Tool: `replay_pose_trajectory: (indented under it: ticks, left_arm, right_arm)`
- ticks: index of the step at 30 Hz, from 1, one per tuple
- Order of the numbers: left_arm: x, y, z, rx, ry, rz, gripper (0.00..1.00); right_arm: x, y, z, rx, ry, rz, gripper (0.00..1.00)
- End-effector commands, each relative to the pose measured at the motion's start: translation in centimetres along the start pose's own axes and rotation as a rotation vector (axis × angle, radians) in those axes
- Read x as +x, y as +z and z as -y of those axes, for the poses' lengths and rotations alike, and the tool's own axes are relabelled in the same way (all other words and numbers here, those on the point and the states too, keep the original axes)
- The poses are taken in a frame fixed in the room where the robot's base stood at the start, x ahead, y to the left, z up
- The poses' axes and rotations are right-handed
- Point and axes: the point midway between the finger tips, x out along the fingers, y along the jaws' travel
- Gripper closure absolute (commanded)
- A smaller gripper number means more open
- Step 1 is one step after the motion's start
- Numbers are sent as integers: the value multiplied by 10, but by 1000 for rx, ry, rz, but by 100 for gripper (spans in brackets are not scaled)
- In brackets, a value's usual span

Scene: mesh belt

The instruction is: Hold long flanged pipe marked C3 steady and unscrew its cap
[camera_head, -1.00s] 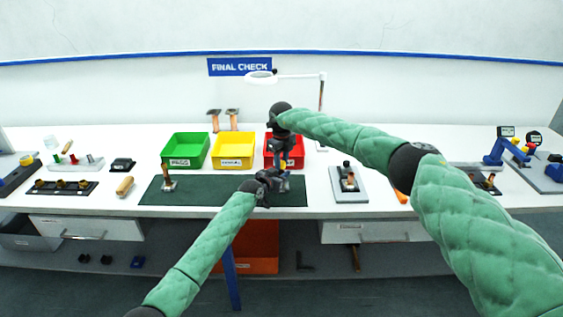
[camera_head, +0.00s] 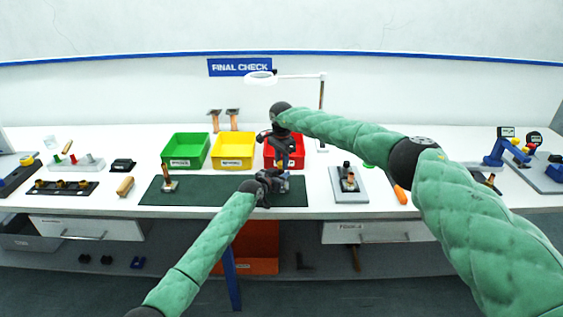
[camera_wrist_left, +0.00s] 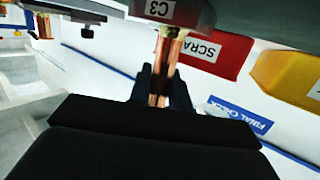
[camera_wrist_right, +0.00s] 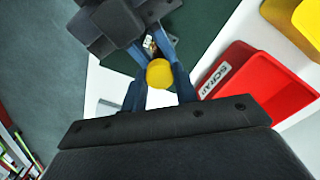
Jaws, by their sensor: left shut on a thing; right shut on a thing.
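The copper pipe (camera_wrist_left: 172,55) stands with its grey base flange marked C3 (camera_wrist_left: 175,10) in the left wrist view. My left gripper (camera_wrist_left: 160,95) is shut around the pipe's shaft; in the head view this gripper (camera_head: 270,183) is at the right part of the dark green mat (camera_head: 220,196). My right gripper (camera_wrist_right: 158,75) is shut on the yellow cap (camera_wrist_right: 160,73). The pipe's end (camera_wrist_right: 150,43) shows beyond the cap, and the cap appears apart from it. In the head view the right gripper (camera_head: 283,158) is above the left one, before the red bin.
Green (camera_head: 185,150), yellow (camera_head: 233,150) and red (camera_head: 298,150) bins stand behind the mat. Another copper piece (camera_head: 168,183) stands on the mat's left. A grey plate with a fixture (camera_head: 349,184) lies to the right. The mat's middle is clear.

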Motion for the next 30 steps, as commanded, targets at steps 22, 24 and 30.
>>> replay_pose_trajectory:
  ticks: [22,24,30]
  left_arm:
    - [0,0,-2,1,2,0,100]
    - [0,0,-2,1,2,0,100]
    - [0,0,-1,0,2,0,100]
  right_arm:
    - [-3,-5,1,-546,-3,-6,99]
    - [-3,-4,1,-546,-3,-6,99]
    - [-2,-2,1,-547,-2,-3,50]
